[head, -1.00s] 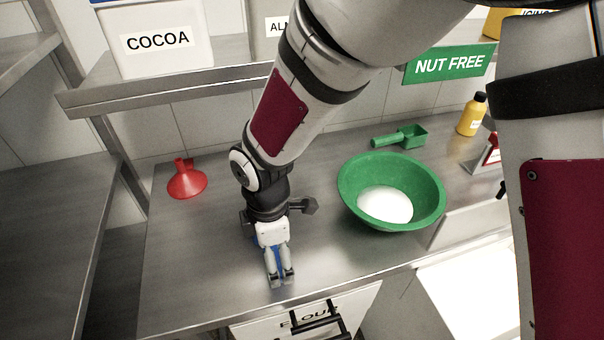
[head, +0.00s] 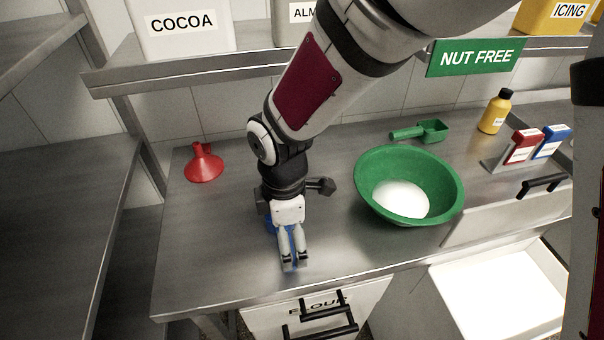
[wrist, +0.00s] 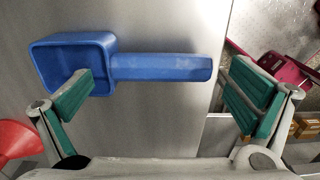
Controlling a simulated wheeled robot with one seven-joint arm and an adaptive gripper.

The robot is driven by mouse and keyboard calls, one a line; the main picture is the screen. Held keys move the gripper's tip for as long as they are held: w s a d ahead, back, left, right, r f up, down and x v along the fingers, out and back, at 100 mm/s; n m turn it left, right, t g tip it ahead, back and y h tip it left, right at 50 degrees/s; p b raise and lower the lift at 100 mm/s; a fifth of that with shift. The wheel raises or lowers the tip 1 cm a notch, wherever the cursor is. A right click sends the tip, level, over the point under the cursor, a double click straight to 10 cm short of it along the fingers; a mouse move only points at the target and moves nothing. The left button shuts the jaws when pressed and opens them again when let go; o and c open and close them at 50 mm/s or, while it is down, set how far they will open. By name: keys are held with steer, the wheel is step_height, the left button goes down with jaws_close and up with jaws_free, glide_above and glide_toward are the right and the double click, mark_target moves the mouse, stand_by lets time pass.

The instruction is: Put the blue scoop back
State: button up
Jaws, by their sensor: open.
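The blue scoop (wrist: 160,67) lies on the steel counter in the wrist view, its square cup at left and its handle pointing right. In the head view the blue scoop (head: 271,226) is mostly hidden behind my gripper (head: 288,262). My gripper (wrist: 155,98) is open in the wrist view. Its left finger overlaps the cup in the picture, and its right finger is just past the handle's end. I cannot tell whether either finger touches the scoop.
A red funnel (head: 204,165) stands at left. A green bowl (head: 368,191) of white powder stands at right, with a green scoop (head: 432,131) behind it. A yellow bottle (head: 495,112) and red and blue labelled items are farther right. An open white drawer (head: 500,290) is at lower right.

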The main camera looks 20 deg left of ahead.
step_height(320, 180, up, 11)
steer(key=w+d+r+m+t, duration=0.1)
steer(key=w+d+r+m, duration=0.15)
steer(key=d, duration=0.35)
steer(key=w+d+r+m, duration=0.1)
steer(key=d+r+m, duration=0.25)
steer(key=d, duration=0.25)
steer(key=s+d+r+m+t, duration=0.1)
steer(key=s+d+r+m, duration=0.1)
steer(key=s+d+m, duration=0.3)
steer(key=s+d+r+m+t, duration=0.2)
steer(key=s+d+m, duration=0.4)
steer(key=d+m, duration=0.7)
steer(key=d, duration=0.4)
steer(key=shift+s+r, duration=0.2)
steer(key=shift+r, duration=0.1)
